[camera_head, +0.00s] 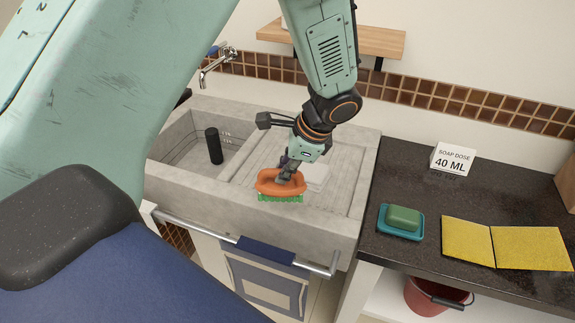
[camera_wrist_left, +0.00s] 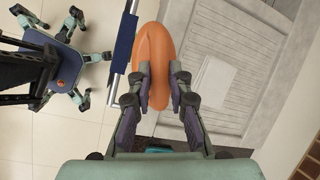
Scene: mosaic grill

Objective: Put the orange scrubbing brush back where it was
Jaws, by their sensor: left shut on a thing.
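The orange scrubbing brush (camera_head: 280,184) has an orange handle and green bristles that face down. My left gripper (camera_head: 290,172) is shut on its handle and holds it over the front part of the concrete sink's ribbed drainboard (camera_head: 338,160). In the left wrist view the brush (camera_wrist_left: 154,55) sits between the two fingers of the left gripper (camera_wrist_left: 159,88), its far end over the sink's front edge. Whether the bristles touch the sink cannot be told. A pale, flat rectangular thing (camera_head: 314,176) lies on the drainboard just right of the gripper. My right gripper is not in view.
A dark cylinder (camera_head: 214,146) stands in the basin under the faucet (camera_head: 216,66). On the dark counter (camera_head: 470,205) are a green soap on a teal dish (camera_head: 383,222), yellow cloths (camera_head: 508,245) and a "SOAP DOSE 40 ML" sign (camera_head: 453,159). A towel rail (camera_head: 315,268) runs along the front.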

